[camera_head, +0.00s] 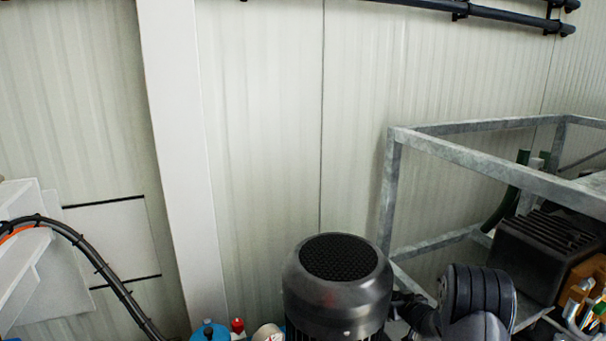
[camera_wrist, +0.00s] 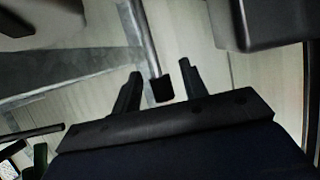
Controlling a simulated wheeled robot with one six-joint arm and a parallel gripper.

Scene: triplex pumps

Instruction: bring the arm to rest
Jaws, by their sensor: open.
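My gripper (camera_wrist: 160,72) shows in the wrist view with its two dark fingers apart. I see nothing held between them. A pale post with a dark end (camera_wrist: 162,88) shows in the gap between the fingers, and I cannot tell how far behind them it is. In the head view I cannot make out the gripper's fingers. A dark rounded, ribbed part at the lower right of that view may belong to my arm, but I cannot be sure.
A dark grey motor housing with a black mesh top (camera_head: 337,285) stands at bottom centre. A galvanised metal frame (camera_head: 455,153) stands at right, with a black finned block (camera_head: 545,250) inside. Black cable (camera_head: 105,275) curves at left. Pale panel wall (camera_head: 265,130) is behind; pipes (camera_head: 490,13) run above.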

